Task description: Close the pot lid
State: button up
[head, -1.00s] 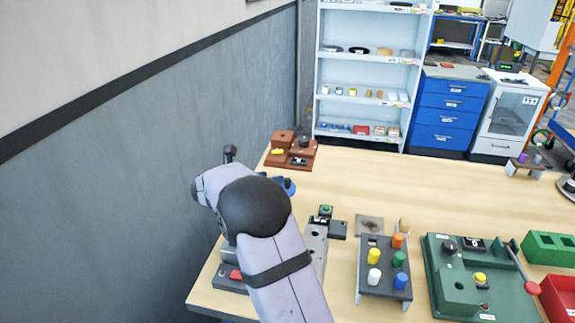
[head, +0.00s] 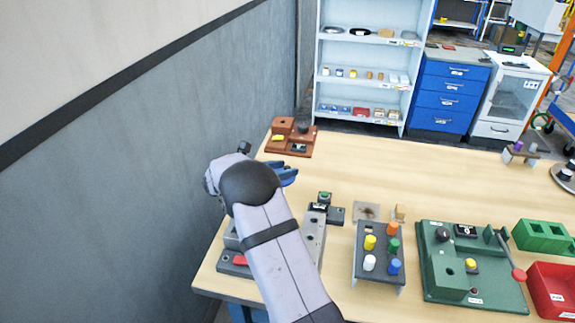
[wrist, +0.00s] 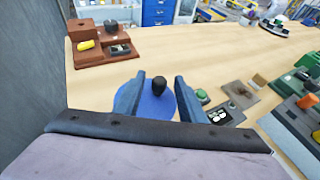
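In the wrist view a round blue disc (wrist: 156,111) with a black knob (wrist: 159,87) on top lies below my gripper (wrist: 159,88); it looks like the pot lid. The two blue-grey fingers are apart, one on each side of the knob, with a visible gap on both sides. Whether the disc sits on a pot cannot be told, as my gripper hides its near part. In the head view my arm covers most of this area, and only some blue (head: 287,173) shows beside the wrist at the table's left side.
A brown block fixture (head: 289,145) stands beyond, at the far left corner. A grey block with a green button (head: 325,197) is to the right. A grey rack of coloured pegs (head: 379,252) and a green fixture (head: 440,290) stand further right. A wall borders the left.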

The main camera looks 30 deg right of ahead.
jog(key=shift+x, duration=1.05)
grip_shut()
jog(key=shift+a, duration=0.1)
